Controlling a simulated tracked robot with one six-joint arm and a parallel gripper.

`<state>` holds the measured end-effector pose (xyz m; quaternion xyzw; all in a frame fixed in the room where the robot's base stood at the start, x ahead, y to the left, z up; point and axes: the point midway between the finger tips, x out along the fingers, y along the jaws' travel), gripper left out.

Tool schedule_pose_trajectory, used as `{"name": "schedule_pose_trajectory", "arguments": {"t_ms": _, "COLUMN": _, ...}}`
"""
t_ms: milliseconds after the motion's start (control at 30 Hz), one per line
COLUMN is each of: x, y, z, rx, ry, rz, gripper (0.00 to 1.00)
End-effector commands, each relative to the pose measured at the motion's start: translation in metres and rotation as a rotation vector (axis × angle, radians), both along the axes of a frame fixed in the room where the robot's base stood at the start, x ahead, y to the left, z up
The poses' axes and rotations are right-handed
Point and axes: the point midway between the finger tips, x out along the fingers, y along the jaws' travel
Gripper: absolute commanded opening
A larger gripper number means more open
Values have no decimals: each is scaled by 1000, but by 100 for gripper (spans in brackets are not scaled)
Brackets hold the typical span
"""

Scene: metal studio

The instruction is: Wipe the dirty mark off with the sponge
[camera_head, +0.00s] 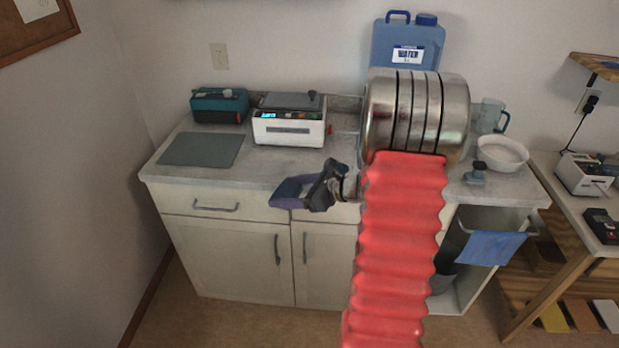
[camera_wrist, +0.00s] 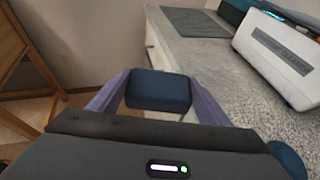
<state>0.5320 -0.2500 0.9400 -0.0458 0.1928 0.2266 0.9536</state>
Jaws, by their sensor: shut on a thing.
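My gripper (camera_head: 286,193) is out at the front edge of the counter, over the cabinet doors. In the wrist view its two purple fingers (camera_wrist: 157,88) are shut on a dark blue sponge (camera_wrist: 158,93), one finger at each side. The sponge is held in the air, left of the counter's edge in that view. The counter (camera_head: 330,176) has a grey speckled top, which also shows in the wrist view (camera_wrist: 225,75). I cannot make out a distinct dirty mark on it; my arm hides part of the top.
A flat grey-green mat (camera_head: 201,149) lies at the counter's left, with a teal box (camera_head: 219,105) and white device (camera_head: 289,123) behind. A blue cloth (camera_head: 490,248) hangs below.

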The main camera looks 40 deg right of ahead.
Motion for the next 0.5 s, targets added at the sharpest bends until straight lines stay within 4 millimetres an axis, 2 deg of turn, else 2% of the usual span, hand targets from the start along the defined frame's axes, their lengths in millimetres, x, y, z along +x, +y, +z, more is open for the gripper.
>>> {"name": "schedule_pose_trajectory", "arguments": {"t_ms": 33, "x": 5, "y": 22, "z": -10, "rx": 5, "ry": 2, "rz": 47, "gripper": 43}}
{"name": "schedule_pose_trajectory", "arguments": {"t_ms": 200, "x": 16, "y": 88, "z": -38, "rx": 5, "ry": 2, "rz": 183, "gripper": 43}}
{"name": "schedule_pose_trajectory", "arguments": {"t_ms": 500, "x": 18, "y": 202, "z": -81, "rx": 7, "ry": -1, "rz": 401, "gripper": 43}}
